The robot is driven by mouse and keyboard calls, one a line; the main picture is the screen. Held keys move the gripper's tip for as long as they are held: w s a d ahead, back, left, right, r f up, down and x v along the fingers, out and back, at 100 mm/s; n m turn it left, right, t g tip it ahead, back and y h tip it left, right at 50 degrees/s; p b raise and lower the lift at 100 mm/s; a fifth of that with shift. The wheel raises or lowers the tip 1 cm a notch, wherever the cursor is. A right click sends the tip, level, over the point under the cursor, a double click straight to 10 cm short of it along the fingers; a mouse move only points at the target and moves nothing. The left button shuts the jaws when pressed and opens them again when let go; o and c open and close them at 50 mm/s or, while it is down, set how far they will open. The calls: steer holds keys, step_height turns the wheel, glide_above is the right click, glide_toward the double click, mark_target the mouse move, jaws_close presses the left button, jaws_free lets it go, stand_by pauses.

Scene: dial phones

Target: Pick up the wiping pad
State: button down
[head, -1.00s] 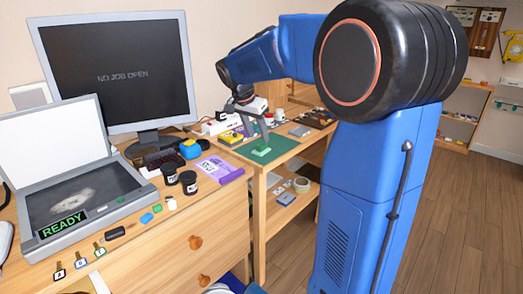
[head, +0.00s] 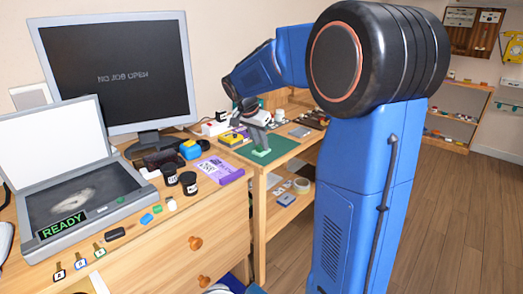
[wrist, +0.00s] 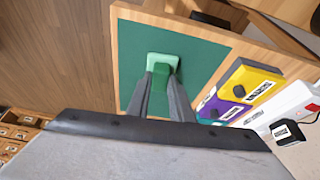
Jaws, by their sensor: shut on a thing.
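The wiping pad is a small light-green block (wrist: 163,61), with a raised middle part, on the dark green mat (wrist: 198,56) in the wrist view. In the head view the pad (head: 262,153) shows near the front of the mat (head: 284,147). My gripper (wrist: 164,75) points down at the pad, and its two grey fingers are shut on the raised part. The fingers (head: 261,146) also show over the pad in the head view. The pad looks to be at the mat surface; I cannot tell whether it is lifted.
A monitor (head: 115,75), scanner (head: 75,197) and dark jars (head: 188,182) stand on the desk. Lower shelves hold a tape roll (head: 301,186).

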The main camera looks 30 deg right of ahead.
mark_target(260, 145)
steer(key=shift+r, duration=0.1)
step_height(260, 145, up, 18)
stand_by(0.5)
